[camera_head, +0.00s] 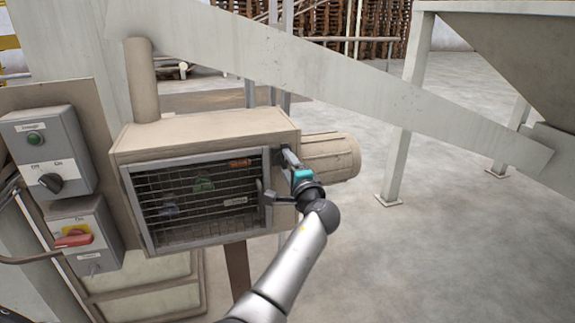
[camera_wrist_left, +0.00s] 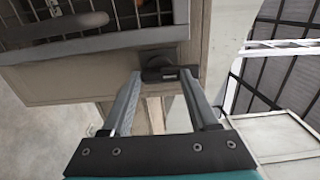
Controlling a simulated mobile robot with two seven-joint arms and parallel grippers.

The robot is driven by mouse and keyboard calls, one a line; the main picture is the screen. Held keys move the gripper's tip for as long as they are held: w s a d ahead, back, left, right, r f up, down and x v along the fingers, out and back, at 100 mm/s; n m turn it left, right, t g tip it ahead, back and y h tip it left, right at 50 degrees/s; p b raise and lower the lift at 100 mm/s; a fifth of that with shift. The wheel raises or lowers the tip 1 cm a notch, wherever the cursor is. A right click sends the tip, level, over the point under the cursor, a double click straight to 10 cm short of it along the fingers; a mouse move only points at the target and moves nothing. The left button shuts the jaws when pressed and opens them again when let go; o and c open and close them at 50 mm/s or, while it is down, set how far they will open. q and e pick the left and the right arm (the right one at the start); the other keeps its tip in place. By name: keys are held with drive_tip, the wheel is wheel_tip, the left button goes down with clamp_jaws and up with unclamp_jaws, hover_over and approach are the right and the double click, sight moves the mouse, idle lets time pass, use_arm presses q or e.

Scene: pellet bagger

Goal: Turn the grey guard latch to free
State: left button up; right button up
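The grey guard latch (camera_wrist_left: 160,66) shows in the left wrist view as a dark knob on a small plate, on the beige housing beside the guard's frame. My left gripper (camera_wrist_left: 158,76) is open, with one finger on each side of the latch; I cannot tell whether either finger touches it. In the head view my left gripper (camera_head: 287,158) is at the right edge of the mesh guard (camera_head: 200,198), and the latch is hard to make out behind it. A dark handle (camera_head: 264,192) stands on the guard's right side. My right gripper is not in view.
The guard sits in a beige housing (camera_head: 205,138) with a round motor (camera_head: 335,157) at its right. Two grey switch boxes are at the left, one with a black knob (camera_head: 50,183), one with a red switch (camera_head: 73,239). A sloping beam (camera_head: 330,82) crosses above. Floor at right is clear.

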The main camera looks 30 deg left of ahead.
use_arm(q)
drive_tip(key=o, duration=0.4)
drive_tip(key=shift+o, duration=0.2)
drive_tip(key=v, duration=1.5)
drive_tip(key=shift+b, duration=0.45)
